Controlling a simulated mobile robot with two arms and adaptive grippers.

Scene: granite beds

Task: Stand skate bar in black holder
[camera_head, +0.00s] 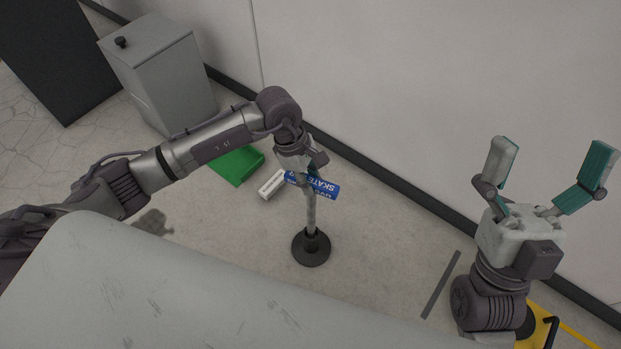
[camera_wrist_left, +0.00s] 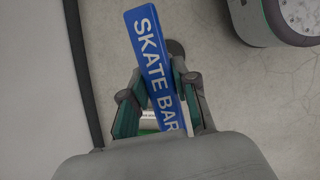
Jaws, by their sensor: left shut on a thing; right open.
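The skate bar is a grey pole with a blue sign (camera_head: 323,188) near its top, lettered SKATE BAR. My left gripper (camera_head: 314,172) is shut on it just under my wrist. In the left wrist view the blue sign (camera_wrist_left: 151,55) lies between my fingers. The pole looks close to upright, its lower end lining up with the collar of the round black holder (camera_head: 311,250) on the floor. Whether it is inside the collar or just above, I cannot tell. The holder is mostly hidden behind the sign in the wrist view. My right gripper (camera_head: 549,165) is open, empty, and far to the right.
A green tray (camera_head: 240,166) and a white block (camera_head: 271,185) lie on the floor behind the holder. A grey cabinet (camera_head: 165,78) stands at the back left, and a wall runs along the back. A dark strip (camera_head: 441,284) lies right of the holder. Floor around the holder is clear.

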